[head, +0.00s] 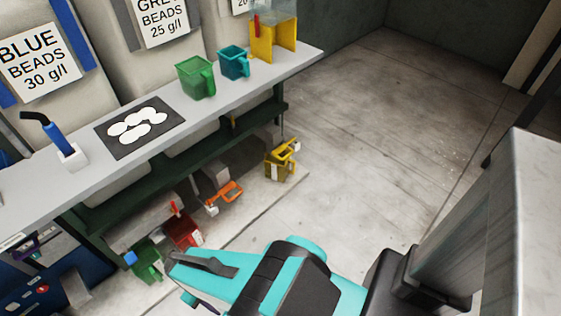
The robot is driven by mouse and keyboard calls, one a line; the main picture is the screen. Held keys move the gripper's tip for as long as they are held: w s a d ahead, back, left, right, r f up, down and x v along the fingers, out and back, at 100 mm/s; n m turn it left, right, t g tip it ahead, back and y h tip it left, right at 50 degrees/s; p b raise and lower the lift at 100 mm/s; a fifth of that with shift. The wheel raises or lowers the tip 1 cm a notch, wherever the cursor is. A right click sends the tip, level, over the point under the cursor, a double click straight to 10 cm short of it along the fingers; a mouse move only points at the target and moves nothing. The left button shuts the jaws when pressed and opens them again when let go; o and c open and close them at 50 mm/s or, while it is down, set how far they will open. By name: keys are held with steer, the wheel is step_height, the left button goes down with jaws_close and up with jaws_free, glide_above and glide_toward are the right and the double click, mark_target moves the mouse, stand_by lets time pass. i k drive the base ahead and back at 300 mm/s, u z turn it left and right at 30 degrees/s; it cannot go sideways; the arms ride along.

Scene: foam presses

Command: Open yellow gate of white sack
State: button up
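Large off-white sacks stand behind the bench, one labelled "BLUE BEADS 30 g/l" (118,88) and one "GREY BEADS 25 g/l" (205,58). A third label is cut off by the top edge, so I cannot read which sack it names. A yellow boxy part with a handle (279,164) sits low near the floor, past the bench's right end. I cannot tell whether it is a sack's gate or whether it is open. My teal and black gripper (180,277) is at the lower middle, in front of the bench and apart from the yellow part. Its finger opening is unclear.
The grey bench (205,116) carries a dark mat with white discs (138,124), a green jug (195,78), a teal jug (234,62) and a yellow stand (272,40). Orange (226,193), red (183,231) and green (147,263) parts sit low below. Floor at right is clear.

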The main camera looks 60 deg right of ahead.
mark_target(279, 150)
steer(key=u, duration=0.15)
steer(key=k, duration=1.75)
steer(key=z, duration=0.6)
steer(key=i, duration=1.05)
steer(key=u, duration=0.1)
